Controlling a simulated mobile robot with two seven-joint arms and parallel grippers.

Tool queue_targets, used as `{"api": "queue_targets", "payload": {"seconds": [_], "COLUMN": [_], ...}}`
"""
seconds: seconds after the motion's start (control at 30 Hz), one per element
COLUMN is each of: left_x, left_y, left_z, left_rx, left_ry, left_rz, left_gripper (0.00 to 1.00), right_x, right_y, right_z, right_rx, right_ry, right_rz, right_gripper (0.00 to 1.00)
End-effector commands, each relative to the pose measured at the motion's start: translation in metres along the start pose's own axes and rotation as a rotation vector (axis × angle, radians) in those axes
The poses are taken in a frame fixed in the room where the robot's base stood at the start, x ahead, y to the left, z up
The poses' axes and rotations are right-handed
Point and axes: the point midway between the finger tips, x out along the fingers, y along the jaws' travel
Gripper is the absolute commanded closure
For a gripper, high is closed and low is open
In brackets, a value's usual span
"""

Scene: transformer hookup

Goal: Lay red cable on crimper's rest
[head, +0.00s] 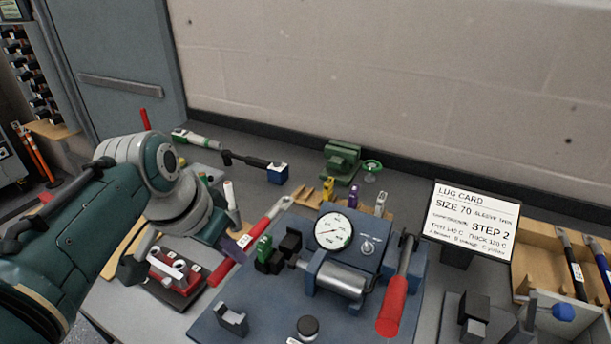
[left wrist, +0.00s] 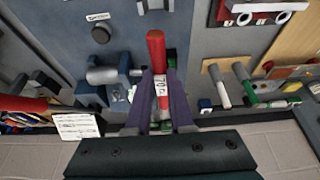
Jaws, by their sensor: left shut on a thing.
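My left gripper (head: 236,238) is shut on the red cable (head: 220,272), around its middle. The cable is straight and has a white label (head: 243,241); in the left wrist view (left wrist: 156,50) the label reads 70, beside the purple fingers (left wrist: 164,105). The cable is above the bench, left of the blue crimper (head: 352,248) with its gauge and red-handled lever. A grey U-shaped bracket (head: 232,318), which looks like the rest, stands empty at the crimper plate's near left. It also shows in the left wrist view (left wrist: 153,5). The cable is apart from it. My right gripper is not visible.
A green block (head: 263,250) and dark jaws (head: 290,241) stand at the crimper's left. A red stand (head: 178,277) is below my left arm. A green vise (head: 342,162) is behind; the lug card (head: 475,221) and a wooden tray (head: 538,262) are right.

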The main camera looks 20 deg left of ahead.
Motion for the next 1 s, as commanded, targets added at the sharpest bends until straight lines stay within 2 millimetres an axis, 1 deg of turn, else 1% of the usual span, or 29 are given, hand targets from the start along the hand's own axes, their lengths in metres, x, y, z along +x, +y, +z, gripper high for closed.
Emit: {"api": "queue_targets", "payload": {"seconds": [0.17, 0.5, 1.0], "left_x": [-0.003, 0.035, 0.083], "left_y": [0.0, -0.001, -0.001], "left_z": [-0.001, 0.015, 0.035], "left_rx": [0.0, 0.0, -0.001], "left_ry": [-0.001, 0.001, 0.001], "left_rz": [0.0, -0.002, -0.001], "left_gripper": [1.0, 1.0, 1.0], "right_x": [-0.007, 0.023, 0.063], "right_y": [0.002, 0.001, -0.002], "right_z": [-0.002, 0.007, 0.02], "right_rx": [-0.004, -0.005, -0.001], "right_ry": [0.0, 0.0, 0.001], "right_rz": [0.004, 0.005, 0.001], "right_gripper": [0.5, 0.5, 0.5]}}
